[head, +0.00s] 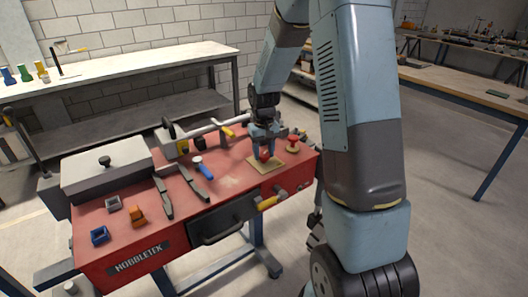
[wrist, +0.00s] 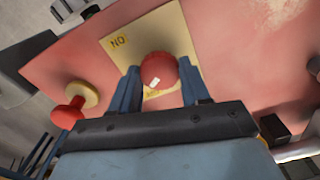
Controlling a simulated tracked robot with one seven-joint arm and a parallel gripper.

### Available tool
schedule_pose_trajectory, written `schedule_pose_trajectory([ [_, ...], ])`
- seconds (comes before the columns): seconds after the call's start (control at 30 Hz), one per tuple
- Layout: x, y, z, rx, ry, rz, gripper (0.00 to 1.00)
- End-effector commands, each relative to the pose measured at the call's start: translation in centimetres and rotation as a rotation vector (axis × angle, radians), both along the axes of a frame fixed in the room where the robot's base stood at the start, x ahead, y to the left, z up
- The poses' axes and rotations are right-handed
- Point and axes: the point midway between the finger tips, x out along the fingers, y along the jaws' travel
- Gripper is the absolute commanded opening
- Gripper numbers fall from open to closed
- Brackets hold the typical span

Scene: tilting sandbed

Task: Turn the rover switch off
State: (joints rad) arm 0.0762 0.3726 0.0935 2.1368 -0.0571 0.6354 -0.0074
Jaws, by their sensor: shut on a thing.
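The rover switch is a red round knob (wrist: 158,68) with a small white mark, on a tan plate (wrist: 118,40) with an "ON" label that appears upside down in the wrist view. In the head view the plate (head: 254,160) lies on the red bench top, and a bit of the red knob (head: 265,155) shows between my fingers. My gripper (wrist: 158,88) points down over the plate, its two blue fingers on either side of the knob and shut on it. It also shows in the head view (head: 264,153). The rest of the plate's markings are hidden.
A second red knob on a tan disc (head: 293,143) stands close to my gripper; it also shows in the wrist view (wrist: 68,112). A blue-handled tool (head: 204,170), files and small coloured blocks (head: 136,216) lie further left. A yellow handle (head: 272,201) sticks out in front.

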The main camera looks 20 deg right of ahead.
Motion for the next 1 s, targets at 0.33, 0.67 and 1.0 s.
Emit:
schedule_pose_trajectory([
  [0.33, 0.24, 0.02, 0.16, 0.001, -0.007, 0.199, 0.16],
  [0.67, 0.25, 0.02, 0.17, 0.0, -0.007, 0.264, 0.16],
  [1.0, 0.25, 0.0, 0.17, 0.0, -0.007, 0.266, 0.16],
])
